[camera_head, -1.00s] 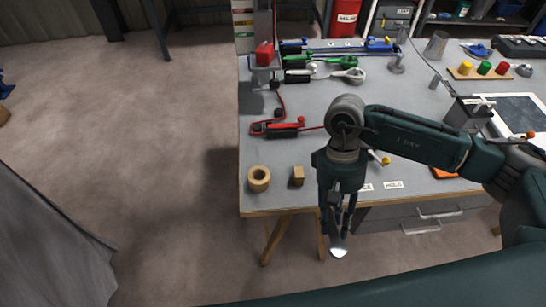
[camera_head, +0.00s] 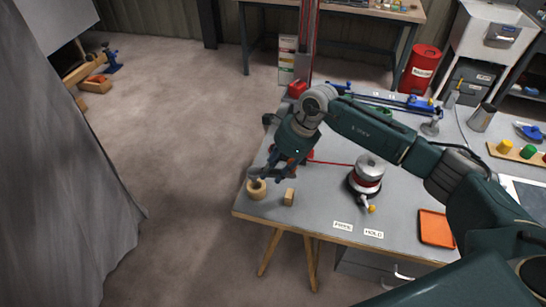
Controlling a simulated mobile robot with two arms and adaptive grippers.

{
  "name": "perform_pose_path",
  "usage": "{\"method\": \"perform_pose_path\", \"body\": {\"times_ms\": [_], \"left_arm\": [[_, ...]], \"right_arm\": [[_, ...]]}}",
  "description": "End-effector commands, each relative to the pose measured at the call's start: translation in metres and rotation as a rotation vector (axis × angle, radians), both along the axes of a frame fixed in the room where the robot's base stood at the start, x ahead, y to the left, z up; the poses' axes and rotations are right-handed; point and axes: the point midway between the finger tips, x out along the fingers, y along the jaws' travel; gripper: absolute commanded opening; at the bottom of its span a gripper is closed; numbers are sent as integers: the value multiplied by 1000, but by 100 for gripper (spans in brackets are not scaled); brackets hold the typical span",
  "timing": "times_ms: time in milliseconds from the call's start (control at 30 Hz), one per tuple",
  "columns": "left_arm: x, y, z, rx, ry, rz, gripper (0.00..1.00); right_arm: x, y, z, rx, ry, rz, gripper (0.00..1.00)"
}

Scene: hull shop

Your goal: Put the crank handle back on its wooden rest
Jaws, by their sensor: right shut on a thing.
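My right gripper (camera_head: 267,175) is over the table's near left corner and is shut on the crank handle. Only a small grey metal end of the crank handle (camera_head: 254,181) shows, at the top of a round wooden ring (camera_head: 257,192). The fingers hide the rest of it. I cannot tell whether the handle touches the ring. A small upright wooden block (camera_head: 289,197) stands to the right of the ring. These wooden pieces look like the rest. My left gripper is not in view.
A silver and red winch drum (camera_head: 368,172) stands to the right, with a red line running left from it. White labels (camera_head: 342,226) and an orange tray (camera_head: 436,227) lie near the front edge. Blue clamps stand behind my arm. A grey curtain (camera_head: 75,190) hangs at left.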

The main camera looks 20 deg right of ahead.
Motion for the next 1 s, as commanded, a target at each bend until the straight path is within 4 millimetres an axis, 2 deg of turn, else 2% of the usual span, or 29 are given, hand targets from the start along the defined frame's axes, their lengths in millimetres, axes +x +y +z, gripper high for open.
{"method": "perform_pose_path", "body": {"times_ms": [100, 267, 533, 800, 1000], "left_arm": [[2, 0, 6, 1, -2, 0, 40], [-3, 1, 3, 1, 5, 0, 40], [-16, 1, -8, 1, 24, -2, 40], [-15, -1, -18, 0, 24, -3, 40], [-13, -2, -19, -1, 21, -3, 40]], "right_arm": [[14, -2, 8, 1, -1, -109, 0], [18, -4, 4, 0, 1, -147, 0], [17, -4, -14, 0, 1, -144, 0], [17, -4, -35, -1, 1, -144, 0], [17, -4, -38, -1, 0, -143, 0]]}}
